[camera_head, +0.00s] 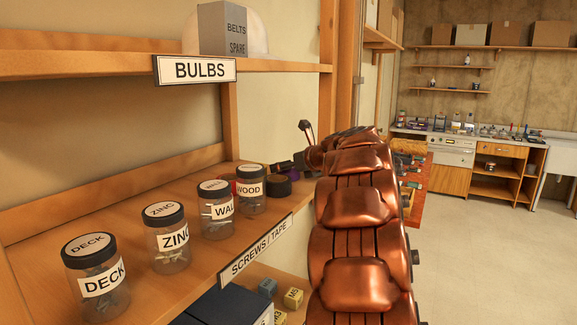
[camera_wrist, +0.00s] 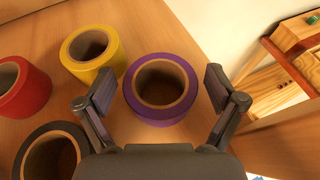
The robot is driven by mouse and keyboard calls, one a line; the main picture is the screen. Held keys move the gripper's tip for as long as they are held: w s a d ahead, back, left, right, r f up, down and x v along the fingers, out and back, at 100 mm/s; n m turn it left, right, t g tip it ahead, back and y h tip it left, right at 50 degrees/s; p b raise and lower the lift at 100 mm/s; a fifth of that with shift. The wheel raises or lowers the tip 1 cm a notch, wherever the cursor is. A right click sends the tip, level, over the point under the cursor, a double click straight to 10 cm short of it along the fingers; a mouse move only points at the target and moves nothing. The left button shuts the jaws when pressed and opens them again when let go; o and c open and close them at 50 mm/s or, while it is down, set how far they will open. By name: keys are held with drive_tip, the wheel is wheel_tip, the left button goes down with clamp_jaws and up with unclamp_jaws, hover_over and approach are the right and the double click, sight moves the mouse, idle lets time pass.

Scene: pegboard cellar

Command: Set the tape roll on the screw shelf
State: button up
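A purple tape roll (camera_wrist: 161,88) stands flat on a wooden surface in the wrist view, its cardboard core facing up. My gripper (camera_wrist: 163,95) is open, with one finger on each side of the purple roll and a small gap at each side. The screw shelf (camera_head: 130,218), labelled "SCREWS / TAPE" (camera_head: 257,247), is the wooden board at left in the head view. My gripper is small and partly hidden behind my arm at the shelf's far end, with a little purple beside it.
Yellow (camera_wrist: 92,52), red (camera_wrist: 22,88) and black (camera_wrist: 50,153) rolls lie close left of the purple one. Jars marked DECK (camera_head: 96,278), ZINC (camera_head: 167,238), WALL (camera_head: 216,210) and WOOD (camera_head: 250,189) line the shelf. The BULBS shelf (camera_head: 75,64) is above.

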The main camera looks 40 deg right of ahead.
idle(0.3)
drive_tip(key=shift+r, duration=0.15)
drive_tip(key=b+v, duration=0.2)
drive_tip(key=v, duration=0.9)
drive_tip(key=shift+s+r, duration=0.15)
drive_tip(key=shift+s, duration=0.3)
drive_tip(key=shift+s, duration=0.1)
